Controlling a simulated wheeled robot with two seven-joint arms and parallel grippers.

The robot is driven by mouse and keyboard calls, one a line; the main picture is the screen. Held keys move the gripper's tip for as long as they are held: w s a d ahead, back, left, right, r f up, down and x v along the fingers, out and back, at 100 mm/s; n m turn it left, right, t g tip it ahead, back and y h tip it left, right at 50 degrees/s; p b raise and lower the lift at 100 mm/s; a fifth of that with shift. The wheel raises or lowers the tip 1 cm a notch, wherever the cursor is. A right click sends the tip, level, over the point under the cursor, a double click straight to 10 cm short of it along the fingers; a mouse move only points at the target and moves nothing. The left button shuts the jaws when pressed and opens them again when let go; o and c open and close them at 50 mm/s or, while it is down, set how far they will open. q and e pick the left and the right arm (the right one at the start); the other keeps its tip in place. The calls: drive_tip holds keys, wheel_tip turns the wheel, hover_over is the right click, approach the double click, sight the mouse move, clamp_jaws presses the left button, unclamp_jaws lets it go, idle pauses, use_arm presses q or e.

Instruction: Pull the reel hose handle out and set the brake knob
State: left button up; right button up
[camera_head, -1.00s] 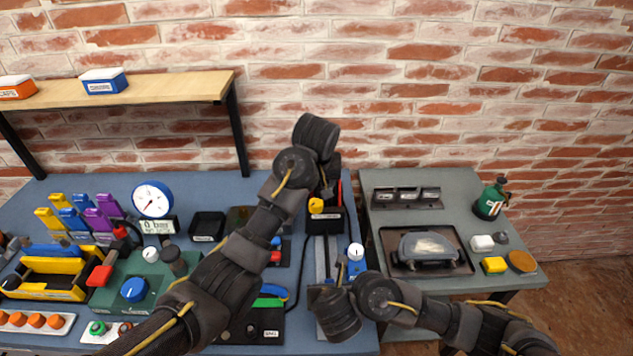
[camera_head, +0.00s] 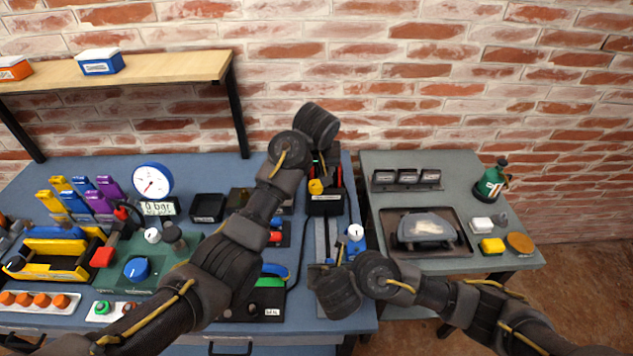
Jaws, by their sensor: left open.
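My left gripper (camera_head: 322,165) points down beyond its wrist, above a black box (camera_head: 325,207) at the back right of the blue bench. It is open; its fingertips are largely hidden by my arm and too dark to tell from the box. A yellow knob (camera_head: 316,187) shows on the box, just below the gripper; I cannot tell if they touch. I cannot tell for certain which part is the reel hose handle or the brake knob.
The blue bench (camera_head: 181,232) holds a gauge (camera_head: 153,182), a green box with a blue dial (camera_head: 137,268), and a yellow tool carrier (camera_head: 45,288). A grey table (camera_head: 372,235) at right holds a dark tray (camera_head: 400,260) and a green bottle (camera_head: 491,180). A wooden shelf (camera_head: 170,70) overhangs the left.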

sight(316, 183)
use_arm(q)
drive_tip(key=x, duration=0.9)
drive_tip(key=shift+c, duration=0.5)
drive_tip(key=shift+r, duration=0.1)
drive_tip(key=c, duration=0.9)
drive_tip(key=shift+m+h, duration=0.3)
drive_tip(key=shift+m, duration=0.4)
drive_tip(key=o, duration=1)
drive_tip(key=shift+r, duration=0.1)
drive_tip(key=v, duration=1.1)
drive_tip(key=shift+s+r, duration=0.25)
drive_tip(key=shift+r, duration=0.15)
